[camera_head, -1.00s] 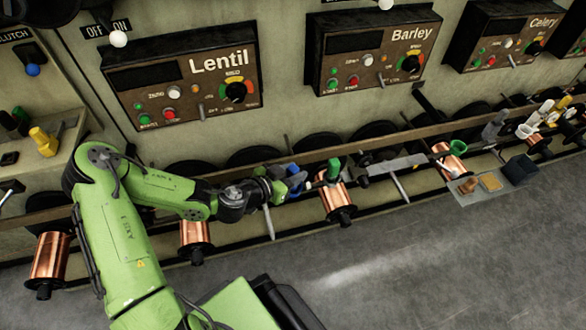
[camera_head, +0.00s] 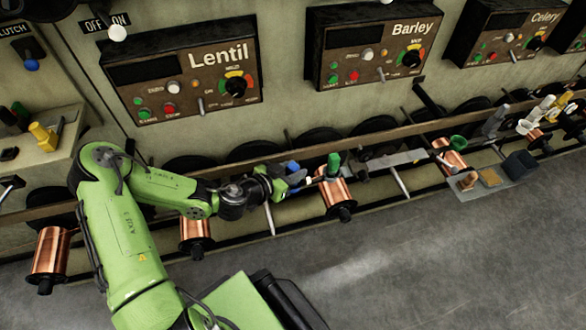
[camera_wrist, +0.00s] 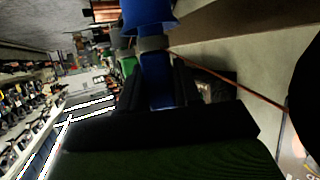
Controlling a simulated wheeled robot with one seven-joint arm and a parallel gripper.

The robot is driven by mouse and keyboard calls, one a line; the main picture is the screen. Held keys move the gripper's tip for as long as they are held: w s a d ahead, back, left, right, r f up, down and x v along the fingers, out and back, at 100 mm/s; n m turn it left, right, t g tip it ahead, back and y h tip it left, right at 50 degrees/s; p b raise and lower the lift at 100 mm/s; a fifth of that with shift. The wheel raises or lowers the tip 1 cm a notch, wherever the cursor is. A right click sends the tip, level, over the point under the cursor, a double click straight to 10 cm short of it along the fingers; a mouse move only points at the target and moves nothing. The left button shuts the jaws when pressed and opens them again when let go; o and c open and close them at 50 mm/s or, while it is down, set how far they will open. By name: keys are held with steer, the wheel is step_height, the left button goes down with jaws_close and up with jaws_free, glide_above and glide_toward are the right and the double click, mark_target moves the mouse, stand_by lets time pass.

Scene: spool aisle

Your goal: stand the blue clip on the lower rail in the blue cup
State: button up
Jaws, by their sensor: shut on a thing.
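My gripper (camera_head: 297,180) is in front of the rail, left of the spool with the green piece. It is shut on the blue clip (camera_wrist: 158,82), which shows between the dark fingers in the wrist view. A grey band and a wider, flared blue part (camera_wrist: 150,14) lie just beyond the fingers. I cannot tell whether that flared part belongs to the clip or is the blue cup. In the head view a small blue patch (camera_head: 292,166) shows at the gripper, partly hidden by it. I cannot make out the blue cup for certain.
A green piece (camera_head: 333,163) stands by a copper spool (camera_head: 337,192) just right of my gripper. A green cup (camera_head: 458,143) and a tray (camera_head: 492,181) are farther right. The long brown rail (camera_head: 385,134) runs behind the spools. The floor in front is clear.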

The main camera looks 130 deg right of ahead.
steer(key=o, duration=1.2)
steer(key=shift+c, duration=0.2)
steer(key=v, duration=0.7)
steer(key=shift+d, duration=0.1)
steer(key=p+v, duration=0.9)
steer(key=p, duration=0.1)
